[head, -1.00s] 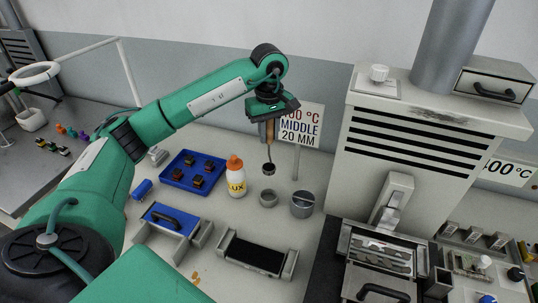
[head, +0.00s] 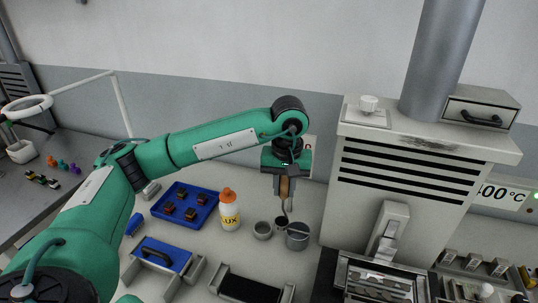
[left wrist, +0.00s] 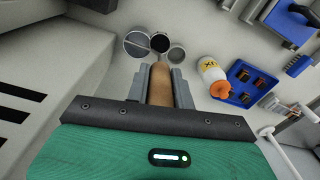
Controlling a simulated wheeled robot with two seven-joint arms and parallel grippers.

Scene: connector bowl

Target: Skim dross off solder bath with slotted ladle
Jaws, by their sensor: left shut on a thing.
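My left gripper (head: 284,192) is shut on the wooden handle of the ladle (head: 285,188), which hangs upright with its small dark bowl down. In the left wrist view the ladle's bowl (left wrist: 160,43) shows between two grey cups, overlapping their rims in the picture; I cannot tell its height. The larger cup (head: 297,238) has a thin rod across its mouth. The smaller cup (head: 263,230) stands to its left. The solder bath (head: 375,284) is at the bottom right, with pale patches on its surface, partly cut off by the frame. My right gripper is not in view.
The tall vented machine housing (head: 400,190) rises right of the cups. A sign is mostly hidden behind my gripper.

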